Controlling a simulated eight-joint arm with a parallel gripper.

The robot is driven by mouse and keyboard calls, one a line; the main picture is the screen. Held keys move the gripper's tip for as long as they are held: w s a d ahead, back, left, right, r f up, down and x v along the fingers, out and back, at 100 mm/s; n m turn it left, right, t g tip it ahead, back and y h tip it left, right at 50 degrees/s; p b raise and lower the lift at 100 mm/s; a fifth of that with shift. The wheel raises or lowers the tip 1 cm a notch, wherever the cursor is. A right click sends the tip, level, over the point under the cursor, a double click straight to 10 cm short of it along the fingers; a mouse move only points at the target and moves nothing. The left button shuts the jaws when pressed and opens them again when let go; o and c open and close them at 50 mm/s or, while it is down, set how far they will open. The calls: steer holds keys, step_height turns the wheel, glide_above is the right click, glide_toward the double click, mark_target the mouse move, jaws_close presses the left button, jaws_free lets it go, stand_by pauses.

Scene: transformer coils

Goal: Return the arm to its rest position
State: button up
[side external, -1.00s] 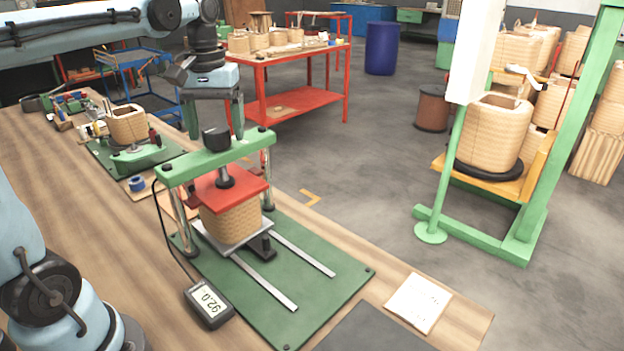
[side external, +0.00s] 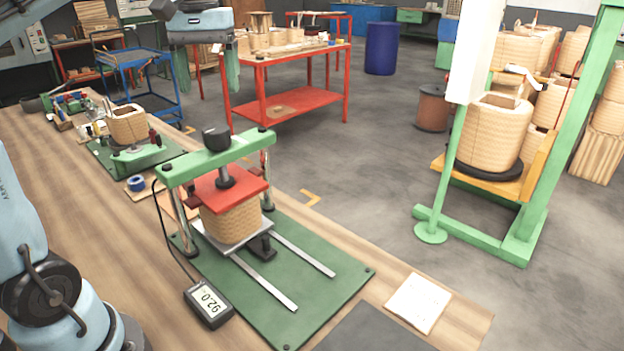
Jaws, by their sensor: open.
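My gripper (side external: 204,68) is in the upper left of the side view, high above the workbench (side external: 60,185). Its two green fingers hang down wide apart with nothing between them. Below it stands the green press (side external: 213,158), bolted on a green base plate (side external: 330,285). The press's red plate (side external: 225,190) rests on a woven tan coil (side external: 231,222), which sits on a grey plate. My gripper is clear of the press and the coil.
A gauge reading 92.0 (side external: 208,303) and a paper sheet (side external: 419,302) lie on the bench. A second coil (side external: 128,124) stands on a green fixture at left. A red table (side external: 290,105) and a green stand (side external: 530,215) with a large coil (side external: 494,132) are beyond.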

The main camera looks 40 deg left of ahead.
mark_target(216, 128)
step_height(216, 128, down, 9)
steer(key=shift+n, duration=0.7)
steer(key=shift+r+n, duration=0.25)
steer(key=shift+n, duration=0.15)
step_height(216, 128, up, 8)
steer(key=n, duration=0.4)
steer(key=shift+w, duration=0.15)
steer(key=shift+f+n, duration=2.05)
steer(key=shift+n, duration=0.45)
stand_by(0.5)
